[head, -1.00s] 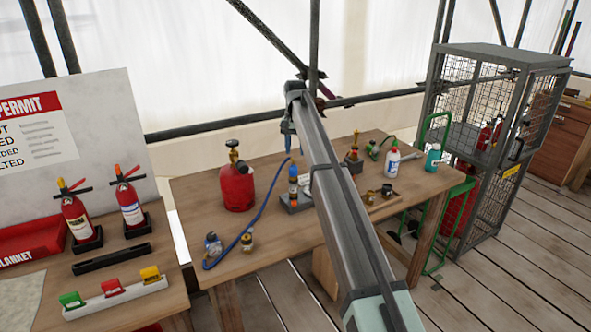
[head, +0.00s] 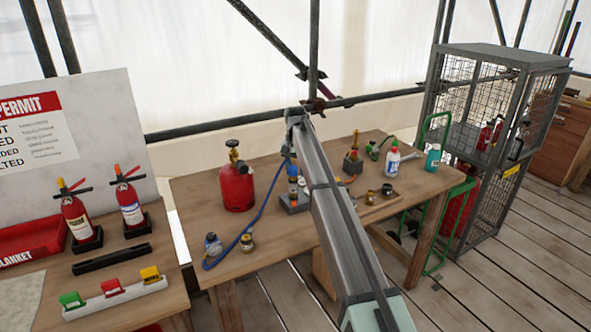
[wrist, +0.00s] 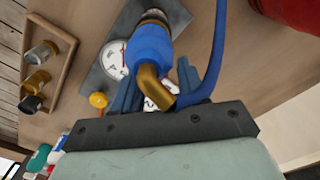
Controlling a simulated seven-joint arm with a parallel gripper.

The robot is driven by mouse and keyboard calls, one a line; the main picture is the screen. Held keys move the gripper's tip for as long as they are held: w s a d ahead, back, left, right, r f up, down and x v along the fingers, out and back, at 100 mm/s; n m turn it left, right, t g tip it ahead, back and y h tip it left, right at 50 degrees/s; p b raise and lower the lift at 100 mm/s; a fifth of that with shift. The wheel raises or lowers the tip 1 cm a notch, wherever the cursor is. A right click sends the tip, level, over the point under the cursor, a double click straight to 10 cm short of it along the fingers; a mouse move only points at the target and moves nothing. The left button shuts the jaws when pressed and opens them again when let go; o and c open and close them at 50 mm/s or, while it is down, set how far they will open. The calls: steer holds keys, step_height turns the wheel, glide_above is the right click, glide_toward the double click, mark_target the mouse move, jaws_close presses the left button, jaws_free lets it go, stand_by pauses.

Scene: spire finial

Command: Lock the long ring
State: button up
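A blue sleeve-like ring (wrist: 152,45) with a brass elbow (wrist: 150,82) sits on a gauge assembly in the wrist view. A blue hose (wrist: 221,40) runs from the elbow. White gauges (wrist: 116,60) lie beside and below the ring. In the head view the blue assembly (head: 292,169) stands upright on its grey base, partly hidden by my arm. My gripper (wrist: 157,78) has its two blue fingers apart, one each side of the elbow, close to the ring; I cannot tell whether they touch. In the head view my gripper (head: 287,150) is just above the assembly.
A red cylinder (head: 237,188) stands left on the workbench (head: 280,236). The hose (head: 262,205) curves across the bench front past small fittings (head: 213,244). A wooden tray of fittings (wrist: 66,62) lies nearby. A brass-and-orange device (head: 353,163) and bottles (head: 392,162) stand at right.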

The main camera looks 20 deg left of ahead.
jaws_close()
steer(key=shift+a+n, duration=0.15)
steer(key=shift+n, duration=0.15)
steer(key=shift+s+a+n, duration=0.55)
steer(key=shift+s+n, duration=0.05)
steer(key=shift+n, duration=1.95)
steer(key=shift+s+a+n, duration=0.55)
steer(key=shift+s+n, duration=0.05)
steer(key=shift+n, duration=1.9)
steer(key=shift+s+a+n, duration=0.55)
steer(key=shift+s+n, duration=0.05)
steer(key=shift+n, duration=1.95)
